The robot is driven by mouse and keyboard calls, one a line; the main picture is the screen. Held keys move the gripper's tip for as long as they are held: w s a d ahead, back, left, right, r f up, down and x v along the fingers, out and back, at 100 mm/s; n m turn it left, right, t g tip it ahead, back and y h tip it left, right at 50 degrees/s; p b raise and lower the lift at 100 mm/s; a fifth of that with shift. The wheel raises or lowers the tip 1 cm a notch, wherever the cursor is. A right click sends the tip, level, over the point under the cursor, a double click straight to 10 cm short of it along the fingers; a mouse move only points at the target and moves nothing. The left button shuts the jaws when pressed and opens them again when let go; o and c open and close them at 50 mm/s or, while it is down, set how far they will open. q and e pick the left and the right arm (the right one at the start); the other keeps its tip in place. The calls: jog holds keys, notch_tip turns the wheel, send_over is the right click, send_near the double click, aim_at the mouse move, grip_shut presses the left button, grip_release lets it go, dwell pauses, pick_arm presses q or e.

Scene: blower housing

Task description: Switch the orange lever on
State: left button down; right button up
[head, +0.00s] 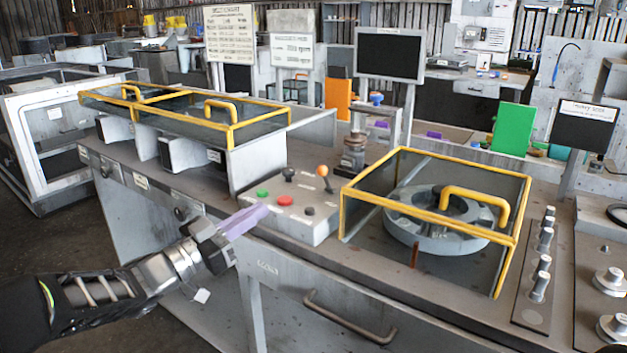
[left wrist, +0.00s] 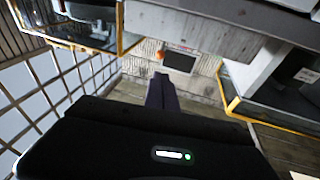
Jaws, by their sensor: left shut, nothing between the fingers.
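The orange lever (head: 322,171) has a round orange knob on a thin stem. It stands at the back right of a grey control box (head: 318,230), leaning slightly to one side. My left gripper (head: 260,212) is shut and empty, its pale purple fingers pointing at the box's front left corner, apart from the lever. In the left wrist view the shut fingers (left wrist: 162,92) point away from the camera; a small orange spot lies beyond them, and I cannot tell whether it is the lever. My right gripper is not in view.
The box also carries a black-knobbed lever (head: 288,174), a green button (head: 262,193) and a red button (head: 285,200). A yellow-framed glass cover (head: 432,217) over a round housing stands right of it. Another yellow-framed case (head: 232,134) stands behind left. A drawer handle (head: 350,318) juts out below.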

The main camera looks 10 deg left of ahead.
pick_arm(q)
jog(key=shift+w+d, duration=0.1)
jog(key=shift+w, duration=0.1)
send_near(318, 173)
jog(key=x, duration=0.7)
dwell(0.5)
